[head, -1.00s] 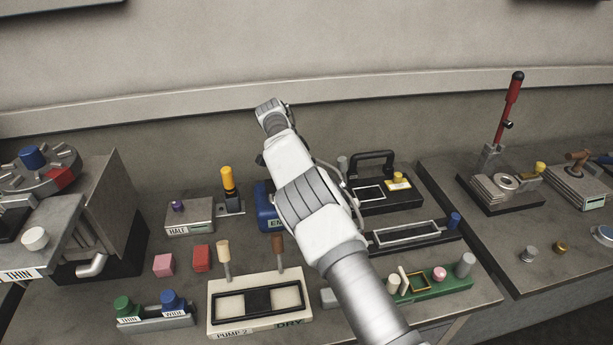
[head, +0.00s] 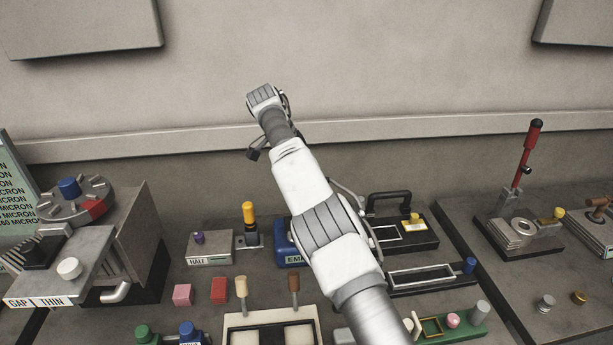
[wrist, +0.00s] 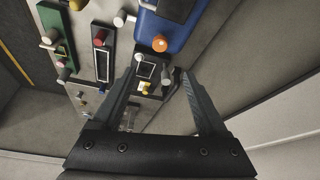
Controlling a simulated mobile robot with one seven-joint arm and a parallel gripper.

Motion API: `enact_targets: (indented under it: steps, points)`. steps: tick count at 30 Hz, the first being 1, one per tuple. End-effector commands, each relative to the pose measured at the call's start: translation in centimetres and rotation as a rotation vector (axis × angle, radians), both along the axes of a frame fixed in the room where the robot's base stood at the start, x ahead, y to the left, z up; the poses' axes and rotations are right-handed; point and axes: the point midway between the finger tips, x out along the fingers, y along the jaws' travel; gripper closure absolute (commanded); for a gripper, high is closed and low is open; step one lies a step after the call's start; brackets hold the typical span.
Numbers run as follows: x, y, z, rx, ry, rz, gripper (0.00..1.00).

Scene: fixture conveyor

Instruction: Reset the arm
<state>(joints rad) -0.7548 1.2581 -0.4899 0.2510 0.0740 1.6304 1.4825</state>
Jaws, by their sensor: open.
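My arm reaches up and away over the workbench in the head view, its wrist end near the wall above the bench. In the wrist view my gripper (wrist: 157,97) is open, with its two dark fingers spread and nothing between them. Its fingertips appear over the bench fixtures, apart from them. In the head view the fingers are hidden behind the wrist.
A blue box (head: 287,240) stands behind my forearm. A black fixture with a handle (head: 388,203) and a red-handled lever (head: 527,152) stand to the right. A grey machine with a dial (head: 75,203) is at left.

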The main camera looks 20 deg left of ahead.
Motion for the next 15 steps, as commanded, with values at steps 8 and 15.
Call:
enact_targets:
  steps: [8, 15]
  points:
    - [-0.02, 0.03, -0.02, 0.0, 0.0, 0.0, 0.24]
    - [0.19, -0.37, 0.42, 0.004, 0.002, -0.001, 0.24]
